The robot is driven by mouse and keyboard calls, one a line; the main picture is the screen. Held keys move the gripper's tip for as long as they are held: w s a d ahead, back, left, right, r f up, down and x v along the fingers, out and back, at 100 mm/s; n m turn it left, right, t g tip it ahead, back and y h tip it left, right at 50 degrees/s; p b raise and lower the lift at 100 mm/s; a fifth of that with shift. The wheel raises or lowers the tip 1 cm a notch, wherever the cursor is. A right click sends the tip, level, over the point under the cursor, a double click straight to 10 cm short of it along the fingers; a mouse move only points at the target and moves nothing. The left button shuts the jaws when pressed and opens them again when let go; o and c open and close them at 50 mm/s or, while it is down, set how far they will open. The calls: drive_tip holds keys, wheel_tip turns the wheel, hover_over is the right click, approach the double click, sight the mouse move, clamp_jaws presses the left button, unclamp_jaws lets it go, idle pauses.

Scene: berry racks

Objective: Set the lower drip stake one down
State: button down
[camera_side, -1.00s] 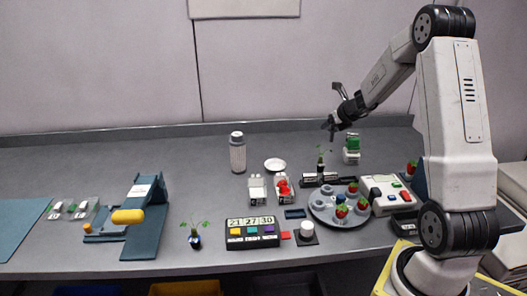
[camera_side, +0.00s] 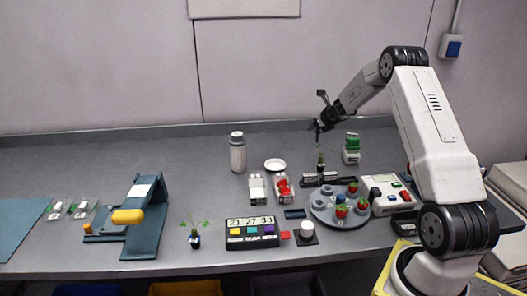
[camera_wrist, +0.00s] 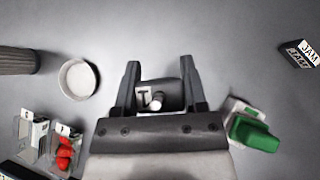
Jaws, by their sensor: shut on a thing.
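My gripper (camera_wrist: 160,92) shows in the wrist view with its two dark fingers on either side of a dark piece (camera_wrist: 173,88) with a white "T" label and a pale round end. It is shut on this piece, and I cannot tell for certain that it is a drip stake. In the side view my gripper (camera_side: 317,128) hangs pointing down above a small leafy plant (camera_side: 320,158) in a black stand (camera_side: 312,183) with white labels. What the fingers hold is too small to make out there.
A round grey tray (camera_side: 318,210) with berries stands in front of the stand. Two punnets (camera_side: 257,188), a white dish (camera_side: 275,165) and a green-topped box (camera_side: 352,150) stand close by. The back middle is clear.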

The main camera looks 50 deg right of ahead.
drive_tip(key=shift+s+d+x, duration=0.15)
drive_tip(key=shift+x, duration=0.95)
drive_tip(key=shift+s+d+x, duration=0.1)
drive_tip(key=shift+s+x, duration=0.05)
drive_tip(key=shift+x, duration=0.95)
drive_tip(key=shift+f, duration=0.25)
drive_tip(key=shift+w+d+f, duration=0.1)
drive_tip(key=shift+w+f, duration=0.05)
drive_tip(key=shift+f, duration=1.6)
drive_tip(key=shift+f, duration=0.1)
drive_tip(key=shift+c, duration=0.7)
unclamp_jaws()
